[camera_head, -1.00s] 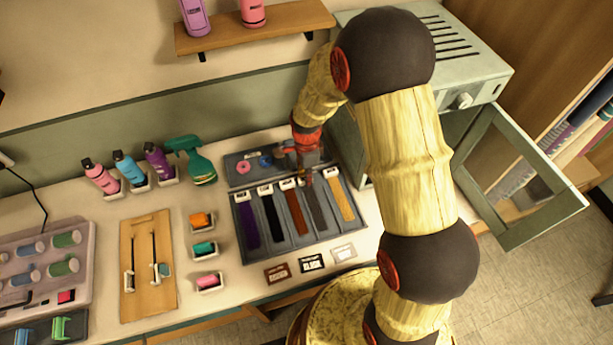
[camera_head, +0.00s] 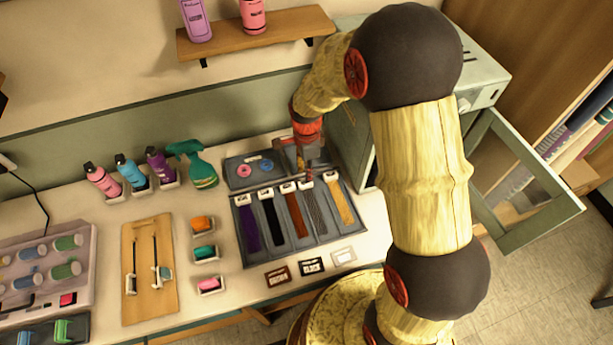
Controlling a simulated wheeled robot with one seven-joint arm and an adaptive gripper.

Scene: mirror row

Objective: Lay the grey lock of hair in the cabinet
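The grey lock of hair (camera_head: 317,216) lies in the dark tray (camera_head: 288,249), between the reddish-brown lock (camera_head: 295,217) and the blond lock (camera_head: 340,204). Its pale top tab is partly covered by my gripper (camera_head: 307,177). My gripper points down at the top end of the grey lock; the fingers are small and dark, so I cannot tell whether they are open or touch the tab. The pale green cabinet (camera_head: 490,95) stands at the right behind my arm. Its glass-paned door (camera_head: 522,236) hangs open to the right; its inside is mostly hidden by my arm.
A purple lock (camera_head: 249,225) and a black lock (camera_head: 271,220) lie further left in the tray. Bottles (camera_head: 130,172) and a green spray bottle (camera_head: 197,167) stand left of it. Small label cards (camera_head: 311,265) lie in front. A shelf (camera_head: 265,33) hangs above.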

